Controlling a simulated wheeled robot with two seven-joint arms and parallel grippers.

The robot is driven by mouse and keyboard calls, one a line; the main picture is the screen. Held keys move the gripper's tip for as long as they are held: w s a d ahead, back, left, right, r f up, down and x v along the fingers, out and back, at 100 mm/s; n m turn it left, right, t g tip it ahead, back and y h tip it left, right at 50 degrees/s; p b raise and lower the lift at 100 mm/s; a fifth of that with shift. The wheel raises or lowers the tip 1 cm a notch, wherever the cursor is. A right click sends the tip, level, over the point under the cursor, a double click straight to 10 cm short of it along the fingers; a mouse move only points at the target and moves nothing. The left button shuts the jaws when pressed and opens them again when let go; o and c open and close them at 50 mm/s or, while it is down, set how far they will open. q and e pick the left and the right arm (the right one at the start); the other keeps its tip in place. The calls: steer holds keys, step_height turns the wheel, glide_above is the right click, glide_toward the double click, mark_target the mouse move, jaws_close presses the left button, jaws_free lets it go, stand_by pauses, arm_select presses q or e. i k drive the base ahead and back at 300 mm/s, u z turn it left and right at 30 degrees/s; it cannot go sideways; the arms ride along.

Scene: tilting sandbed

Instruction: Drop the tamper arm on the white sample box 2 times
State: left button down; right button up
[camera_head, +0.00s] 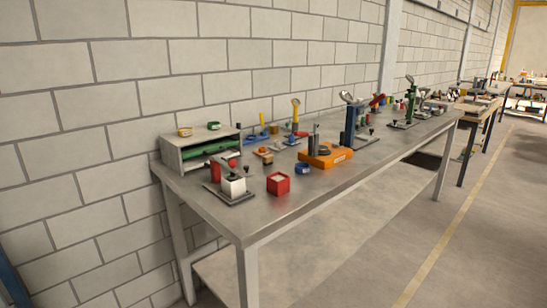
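The white sample box (234,186) is a small white cube on a dark flat base plate (213,187) near the left end of the metal table. A small red knob (232,163) shows right above the box. A dark upright part (215,171) stands just behind and left of the box. These look like parts of the tamper, but they are too small to tell the arm's angle or whether it touches the box. Neither of my grippers is in view.
A red box (278,184) and a blue ring (302,168) stand right of the white box. A grey open case (172,158) with green contents is behind left. An orange base (325,157) and tall lever devices (349,125) stand farther along. The table's front left corner (243,228) is clear.

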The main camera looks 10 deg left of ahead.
mark_target(231, 162)
steer(key=u, duration=0.25)
steer(key=i, duration=0.65)
steer(key=u, duration=0.6)
